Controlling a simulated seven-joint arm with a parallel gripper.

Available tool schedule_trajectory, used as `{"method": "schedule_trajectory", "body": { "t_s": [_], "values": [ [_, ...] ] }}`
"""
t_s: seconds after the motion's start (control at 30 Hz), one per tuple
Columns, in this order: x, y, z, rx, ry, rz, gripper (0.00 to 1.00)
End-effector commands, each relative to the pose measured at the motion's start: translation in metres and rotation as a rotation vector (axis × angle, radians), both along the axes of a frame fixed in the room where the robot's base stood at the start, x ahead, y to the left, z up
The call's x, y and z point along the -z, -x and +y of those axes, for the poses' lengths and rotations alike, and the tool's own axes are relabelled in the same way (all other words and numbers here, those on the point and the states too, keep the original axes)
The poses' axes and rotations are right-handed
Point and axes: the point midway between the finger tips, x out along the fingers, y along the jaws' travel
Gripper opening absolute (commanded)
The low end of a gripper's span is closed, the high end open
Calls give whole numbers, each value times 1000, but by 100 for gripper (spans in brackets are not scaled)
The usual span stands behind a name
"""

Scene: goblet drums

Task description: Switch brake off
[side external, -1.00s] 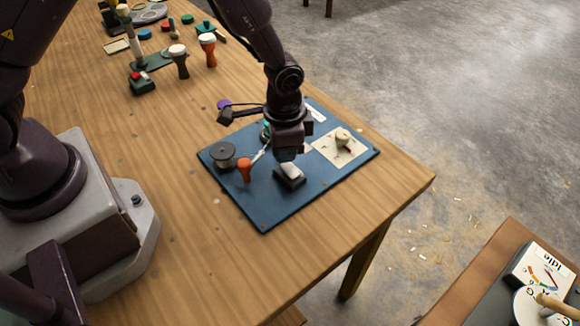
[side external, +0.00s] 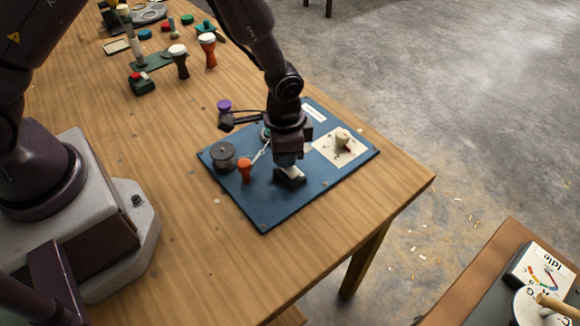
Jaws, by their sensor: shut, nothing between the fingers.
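A blue panel (side external: 262,212) lies on the wooden table. It carries a small dark rocker switch (side external: 291,177) with a pale top, near its front middle. My gripper (side external: 288,165) points down directly over this switch, at or very close to its top. Its fingers are shut and empty. They hide part of the rocker, so I cannot tell which way it is tipped or whether I touch it. No brake label is readable.
The panel also bears an orange-handled lever (side external: 245,169), a dark round spool (side external: 223,155) and a cream knob (side external: 342,137) on a pale plate. Goblet drums (side external: 208,49) stand farther back. The table's right edge is near the panel. A dial box (side external: 541,270) sits lower right.

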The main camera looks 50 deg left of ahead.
Motion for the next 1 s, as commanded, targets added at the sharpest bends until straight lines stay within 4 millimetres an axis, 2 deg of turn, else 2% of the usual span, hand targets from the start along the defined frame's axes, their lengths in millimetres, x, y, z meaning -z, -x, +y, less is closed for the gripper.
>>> {"method": "schedule_trajectory", "body": {
  "t_s": [0.27, 1.0],
  "values": [
    [-3, 0, -1, 0, 2, -1, 0],
    [-62, 0, 0, 0, 0, -1, 0]
  ]
}}
